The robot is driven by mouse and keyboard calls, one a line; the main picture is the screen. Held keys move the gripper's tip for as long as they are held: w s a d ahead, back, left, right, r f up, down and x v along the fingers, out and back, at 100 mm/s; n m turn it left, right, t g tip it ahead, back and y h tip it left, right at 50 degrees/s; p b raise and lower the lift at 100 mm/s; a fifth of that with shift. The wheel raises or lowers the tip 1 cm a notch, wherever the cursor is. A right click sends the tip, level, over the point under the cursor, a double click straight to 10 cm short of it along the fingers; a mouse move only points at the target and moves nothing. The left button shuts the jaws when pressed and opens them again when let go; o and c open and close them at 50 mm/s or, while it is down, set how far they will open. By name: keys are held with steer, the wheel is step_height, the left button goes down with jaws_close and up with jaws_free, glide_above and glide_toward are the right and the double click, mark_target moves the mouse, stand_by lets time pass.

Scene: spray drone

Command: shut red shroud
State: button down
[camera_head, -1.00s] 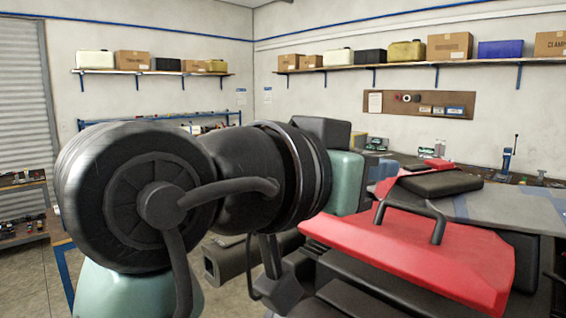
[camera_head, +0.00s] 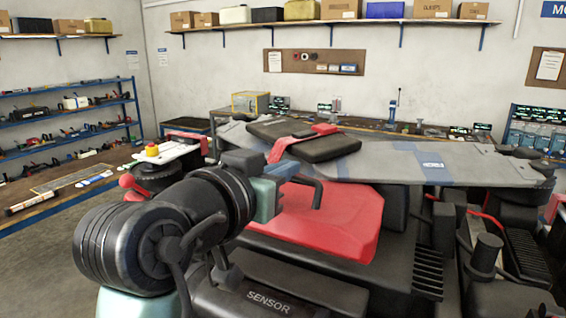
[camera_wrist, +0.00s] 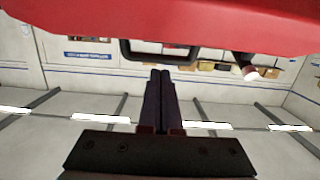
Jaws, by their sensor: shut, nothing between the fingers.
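The red shroud (camera_head: 345,222) lies as a sloping panel on the drone body, in the middle of the head view. Its black handle (camera_head: 318,190) stands up from it. In the wrist view, which looks upside down, the shroud (camera_wrist: 190,22) fills the top and the handle (camera_wrist: 160,58) sticks out from its edge. My gripper (camera_wrist: 161,72) is shut and empty, its fingertips close to the handle in that picture. I cannot tell whether they touch it. In the head view my arm hides the fingers. Whether the shroud is fully closed is unclear.
A grey wing panel (camera_head: 400,168) with a black pad (camera_head: 322,147) lies behind the shroud. Black drone parts (camera_head: 485,260) stand at the right. Floor is free at the left.

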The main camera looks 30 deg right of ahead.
mark_target(271, 226)
steer(key=shift+f, duration=0.1)
steer(key=f+b, duration=0.2)
steer(key=b, duration=0.1)
steer(key=a+f+h+b, duration=0.1)
steer(key=f+b, duration=0.1)
steer(key=b, duration=0.1)
steer(key=s+f+t+h+b, duration=0.1)
steer(key=f+b, duration=0.1)
steer(key=b, duration=0.2)
steer(key=shift+a, duration=0.3)
steer(key=shift+h, duration=0.4)
steer(key=f+b, duration=0.2)
steer(key=b, duration=0.1)
steer(key=f+b, duration=0.1)
steer(key=f, duration=0.1)
steer(key=shift+s+a+b, duration=0.2)
steer(key=shift+a+b, duration=0.15)
steer(key=shift+b, duration=0.05)
steer(key=shift+r, duration=0.2)
